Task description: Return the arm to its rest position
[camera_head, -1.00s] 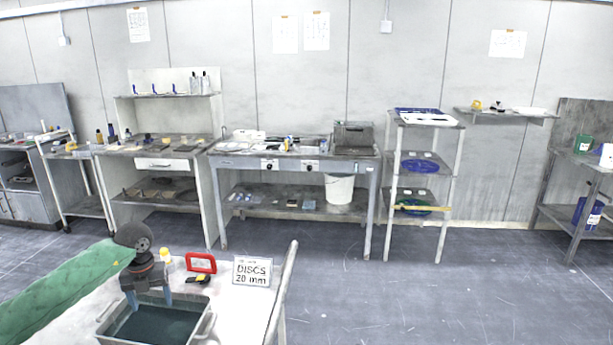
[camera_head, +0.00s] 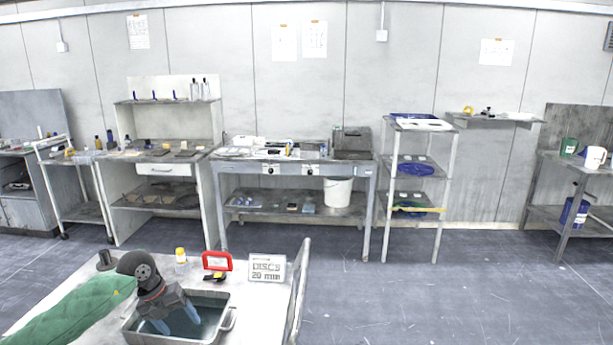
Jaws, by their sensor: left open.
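My left arm comes in from the lower left in a green sleeve. My left gripper (camera_head: 176,325) is open, its two blue-grey fingers tilted down over the grey metal tray (camera_head: 228,325). The tray holds dark bluish liquid or a dark bottom; I cannot tell which. Nothing shows between the fingers. The fingertips overlap the tray's inside in this view, and I cannot tell how deep they reach. My right gripper and right arm are not in the picture.
The floor beyond is clear up to the workbench (camera_head: 290,170) and shelf rack (camera_head: 414,180).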

